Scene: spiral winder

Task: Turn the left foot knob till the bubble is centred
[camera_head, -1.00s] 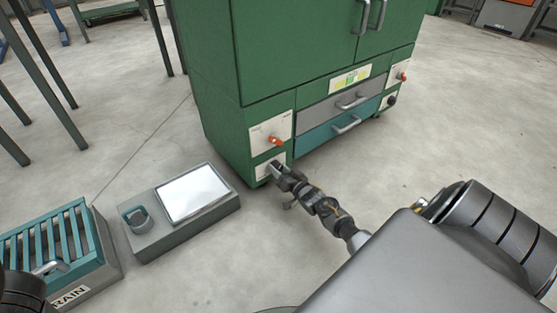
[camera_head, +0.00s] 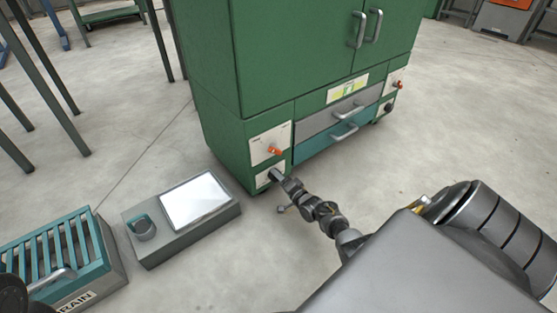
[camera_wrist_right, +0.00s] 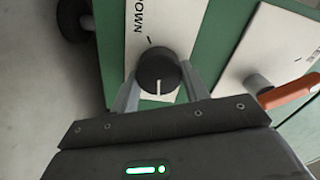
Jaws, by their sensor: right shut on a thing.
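The left foot knob (camera_wrist_right: 157,72) is round and black with a white pointer line, on a white plate marked DOWN in the right wrist view. My right gripper (camera_wrist_right: 158,88) is shut on it, one finger on each side. In the head view my right gripper (camera_head: 276,178) reaches the low left corner of the green cabinet (camera_head: 220,120) and hides most of the knob. A small yellow-green panel (camera_head: 348,88) on the cabinet front may be the level; its bubble is too small to read. My left gripper's fingers are not visible.
An orange-handled switch (camera_head: 275,150) sits just above the knob; its handle (camera_wrist_right: 290,92) is close beside my right gripper in the wrist view. A grey box with a white panel (camera_head: 200,200) and a slatted drain unit (camera_head: 60,250) stand at left. Floor at right is clear.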

